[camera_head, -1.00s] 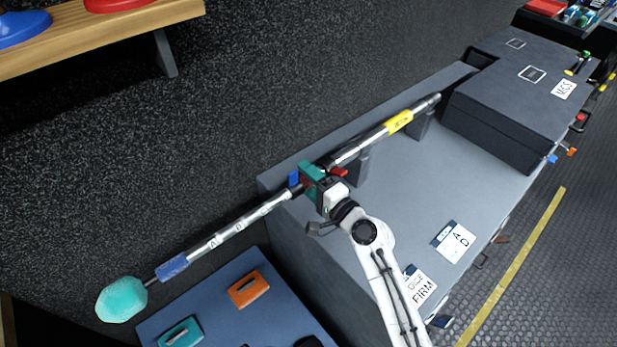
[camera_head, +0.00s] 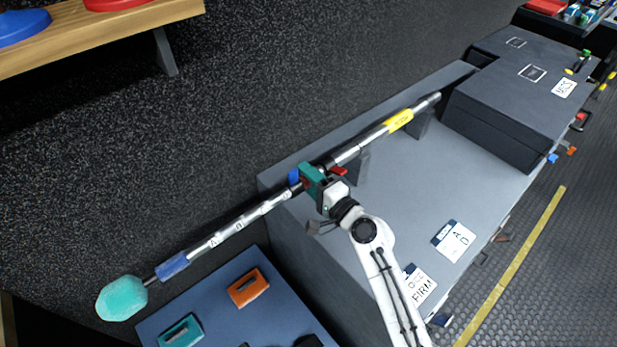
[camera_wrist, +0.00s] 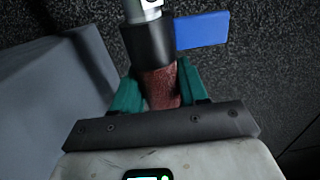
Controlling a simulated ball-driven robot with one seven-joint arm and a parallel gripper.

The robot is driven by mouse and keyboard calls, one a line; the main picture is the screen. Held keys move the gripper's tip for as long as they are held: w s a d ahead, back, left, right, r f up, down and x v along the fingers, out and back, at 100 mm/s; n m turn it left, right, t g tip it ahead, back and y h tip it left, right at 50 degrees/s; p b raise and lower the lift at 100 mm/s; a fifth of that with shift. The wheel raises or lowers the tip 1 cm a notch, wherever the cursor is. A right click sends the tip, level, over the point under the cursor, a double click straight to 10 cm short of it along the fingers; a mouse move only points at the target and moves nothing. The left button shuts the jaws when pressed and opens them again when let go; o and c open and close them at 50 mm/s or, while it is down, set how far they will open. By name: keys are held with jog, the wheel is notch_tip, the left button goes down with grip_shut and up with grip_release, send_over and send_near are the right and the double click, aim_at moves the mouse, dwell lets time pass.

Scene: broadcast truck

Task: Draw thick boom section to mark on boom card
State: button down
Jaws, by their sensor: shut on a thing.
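The boom pole (camera_head: 384,130) lies diagonally across the grey counter and sticks out past its left end. It has a yellow label on the right part. The left part (camera_head: 225,233) has letter marks, a blue band and a teal foam head (camera_head: 122,298). My gripper (camera_head: 309,182) is at the pole's middle near the counter edge. In the wrist view, its green fingers (camera_wrist: 160,90) are shut on a reddish-brown grip (camera_wrist: 160,85), just below a black collar (camera_wrist: 147,45) with a blue lever (camera_wrist: 202,31). A card marked A and D (camera_head: 454,241) lies on the counter.
A red lever (camera_head: 339,171) is beside the pole, near an upright support (camera_head: 357,166). A FIRM card (camera_head: 418,286) lies nearer my arm. Dark cases (camera_head: 515,105) stand at the right. A blue board (camera_head: 265,318) with orange and teal holders is at lower left.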

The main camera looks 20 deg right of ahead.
jog(key=a, duration=0.1)
jog(key=s+a+p, duration=0.1)
jog(key=a, duration=0.2)
jog(key=shift+s+a+f+p, duration=0.1)
jog(key=shift+s+a+p, duration=0.2)
jog(key=shift+p, duration=0.1)
jog(key=c, duration=0.7)
grip_release()
jog(key=b+v, duration=0.2)
jog(key=v, duration=0.8)
jog(key=shift+s+d+b, duration=0.15)
jog(key=shift+s+b, duration=0.15)
jog(key=shift+s, duration=0.05)
